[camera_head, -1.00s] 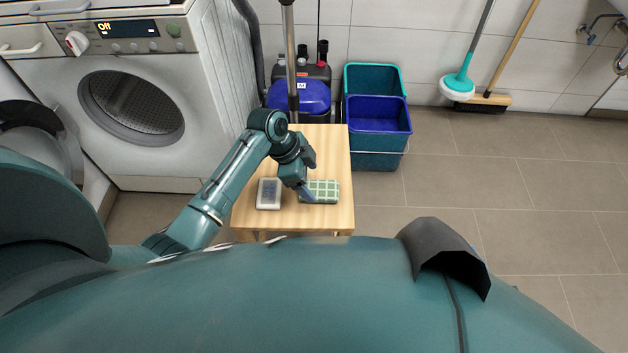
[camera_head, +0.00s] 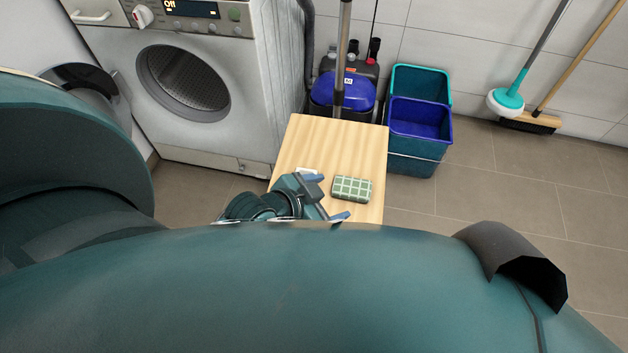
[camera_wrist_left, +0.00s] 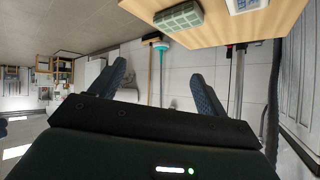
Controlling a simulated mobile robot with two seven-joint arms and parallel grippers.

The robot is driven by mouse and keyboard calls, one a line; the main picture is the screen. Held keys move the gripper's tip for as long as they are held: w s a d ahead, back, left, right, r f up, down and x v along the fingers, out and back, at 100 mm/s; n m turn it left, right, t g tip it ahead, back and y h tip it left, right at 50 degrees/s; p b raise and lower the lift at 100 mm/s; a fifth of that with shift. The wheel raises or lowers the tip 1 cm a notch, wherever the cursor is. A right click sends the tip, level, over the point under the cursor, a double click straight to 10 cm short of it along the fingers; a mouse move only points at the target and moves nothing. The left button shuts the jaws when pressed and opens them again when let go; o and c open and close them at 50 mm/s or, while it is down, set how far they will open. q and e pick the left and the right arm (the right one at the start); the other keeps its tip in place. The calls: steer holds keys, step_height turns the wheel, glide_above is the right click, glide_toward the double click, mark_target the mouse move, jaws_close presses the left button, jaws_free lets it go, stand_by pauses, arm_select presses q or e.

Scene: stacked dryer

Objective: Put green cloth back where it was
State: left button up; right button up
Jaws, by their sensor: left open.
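The green checked cloth (camera_head: 351,188), folded into a small block, lies on the wooden table (camera_head: 335,140). It also shows at the top of the left wrist view (camera_wrist_left: 180,18). My left gripper (camera_head: 327,197) is open and empty, just left of the cloth, with its fingers pointing toward it and apart from it. In the left wrist view the open fingers (camera_wrist_left: 158,80) have nothing between them. My right gripper is not in view.
A white-framed item (camera_head: 309,171) lies on the table, mostly hidden behind my left gripper; it shows in the wrist view (camera_wrist_left: 243,4). The washing machine (camera_head: 195,85) stands left, blue and teal buckets (camera_head: 418,125) right of the table.

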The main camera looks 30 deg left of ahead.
arm_select(q)
steer(key=s+r+n+t, duration=0.4)
steer(key=s+r, duration=0.2)
steer(key=r, duration=0.4)
steer(key=shift+s+d, duration=0.15)
steer(key=shift+d, duration=0.1)
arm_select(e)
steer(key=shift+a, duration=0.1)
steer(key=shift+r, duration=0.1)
arm_select(q)
steer(key=r+g+p, duration=0.1)
steer(key=p, duration=0.5)
steer(key=r+g+p, duration=0.1)
steer(key=p, duration=0.5)
steer(key=r+g+p, duration=0.1)
steer(key=r+p, duration=0.1)
steer(key=p, duration=0.4)
steer(key=shift+w+d+m+y, duration=0.25)
steer(key=shift+w+m+y, duration=0.05)
steer(key=shift+w+y, duration=0.1)
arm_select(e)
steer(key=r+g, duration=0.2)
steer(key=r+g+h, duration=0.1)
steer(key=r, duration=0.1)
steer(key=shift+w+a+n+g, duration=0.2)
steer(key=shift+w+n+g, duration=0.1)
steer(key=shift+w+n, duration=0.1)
